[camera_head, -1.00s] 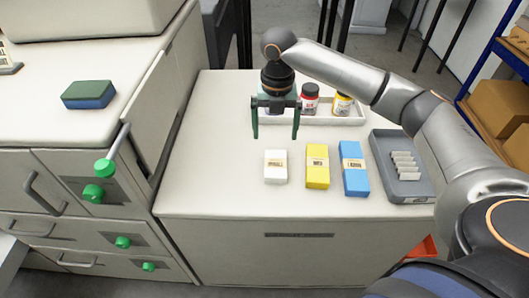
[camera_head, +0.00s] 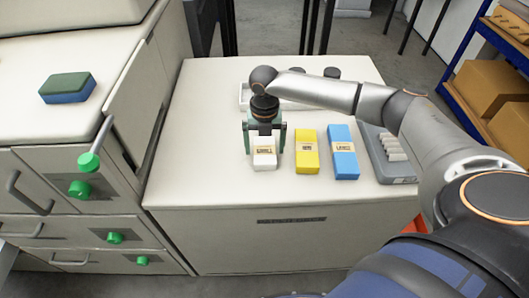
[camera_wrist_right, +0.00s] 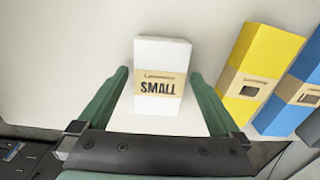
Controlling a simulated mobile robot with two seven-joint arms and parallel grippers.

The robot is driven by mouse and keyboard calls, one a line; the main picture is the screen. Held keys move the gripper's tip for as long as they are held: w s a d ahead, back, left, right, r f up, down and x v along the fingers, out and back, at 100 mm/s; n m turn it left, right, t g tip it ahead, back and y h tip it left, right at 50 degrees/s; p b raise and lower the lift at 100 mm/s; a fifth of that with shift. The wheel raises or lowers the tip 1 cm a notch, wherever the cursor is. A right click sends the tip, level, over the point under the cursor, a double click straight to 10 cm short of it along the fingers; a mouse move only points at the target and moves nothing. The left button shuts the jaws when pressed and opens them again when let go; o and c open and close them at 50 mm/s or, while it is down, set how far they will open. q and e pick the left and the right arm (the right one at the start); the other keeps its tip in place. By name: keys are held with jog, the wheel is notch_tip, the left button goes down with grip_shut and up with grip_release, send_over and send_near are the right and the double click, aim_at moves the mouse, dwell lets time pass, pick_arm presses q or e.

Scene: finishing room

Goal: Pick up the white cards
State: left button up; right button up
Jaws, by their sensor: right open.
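The white cards (camera_head: 264,160) are a small white pack with a tan band, lying on the white cabinet top. In the right wrist view the white cards (camera_wrist_right: 160,62) carry the word "SMALL" on the band. My right gripper (camera_head: 264,142) is open, with its green fingers on either side of the pack. In the right wrist view the right gripper (camera_wrist_right: 165,95) shows a gap between each finger and the pack. My left gripper is not in view.
A yellow pack (camera_head: 306,152) and a blue pack (camera_head: 343,155) lie to the right of the white cards. A grey tray (camera_head: 398,172) with white pieces stands farther right. A white tray (camera_head: 243,97) with jars is behind my arm. A sponge (camera_head: 68,88) lies on the left counter.

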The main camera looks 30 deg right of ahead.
jog(key=shift+f, duration=0.2)
jog(key=c, duration=1.3)
jog(key=shift+c, duration=0.6)
jog(key=shift+r, duration=0.15)
